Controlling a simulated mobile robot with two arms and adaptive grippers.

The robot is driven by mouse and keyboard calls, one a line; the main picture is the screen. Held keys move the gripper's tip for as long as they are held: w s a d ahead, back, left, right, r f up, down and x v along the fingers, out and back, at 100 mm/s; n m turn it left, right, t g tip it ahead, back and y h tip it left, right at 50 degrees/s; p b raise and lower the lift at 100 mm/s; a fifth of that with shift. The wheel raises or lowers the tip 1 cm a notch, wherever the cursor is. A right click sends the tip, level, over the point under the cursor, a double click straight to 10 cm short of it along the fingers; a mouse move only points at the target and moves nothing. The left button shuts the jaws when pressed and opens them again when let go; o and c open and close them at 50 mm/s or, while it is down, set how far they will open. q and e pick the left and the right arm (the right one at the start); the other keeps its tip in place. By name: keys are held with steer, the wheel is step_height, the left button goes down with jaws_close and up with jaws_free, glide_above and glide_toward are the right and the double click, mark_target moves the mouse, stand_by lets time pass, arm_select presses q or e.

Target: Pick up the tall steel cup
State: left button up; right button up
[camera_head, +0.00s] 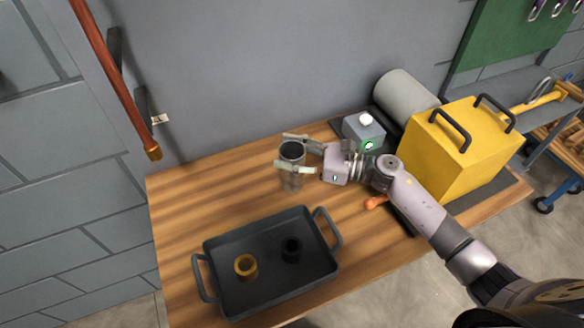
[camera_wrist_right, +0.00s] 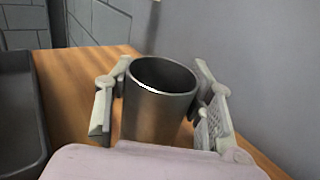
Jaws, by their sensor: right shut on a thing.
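The tall steel cup (camera_head: 292,179) is upright over the wooden table, behind the black tray, in the head view. In the right wrist view the cup (camera_wrist_right: 158,105) stands between the two fingers, with its open rim facing up. My right gripper (camera_head: 294,153) reaches in from the right and is shut on the cup, one finger on each side. The right gripper (camera_wrist_right: 160,108) also shows in the wrist view. I cannot tell whether the cup's base touches the table. My left gripper is not in view.
A black tray (camera_head: 222,241) with two handles stands at the front, holding an orange ring-like part (camera_head: 245,266) and a dark one (camera_head: 291,250). A yellow box (camera_head: 455,150), a grey cylinder (camera_head: 405,92) and a small grey box (camera_head: 363,131) stand at the right. The table's left part (camera_head: 200,195) is clear.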

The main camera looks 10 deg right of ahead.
steer(key=c, duration=0.4)
steer(key=shift+r, duration=0.15)
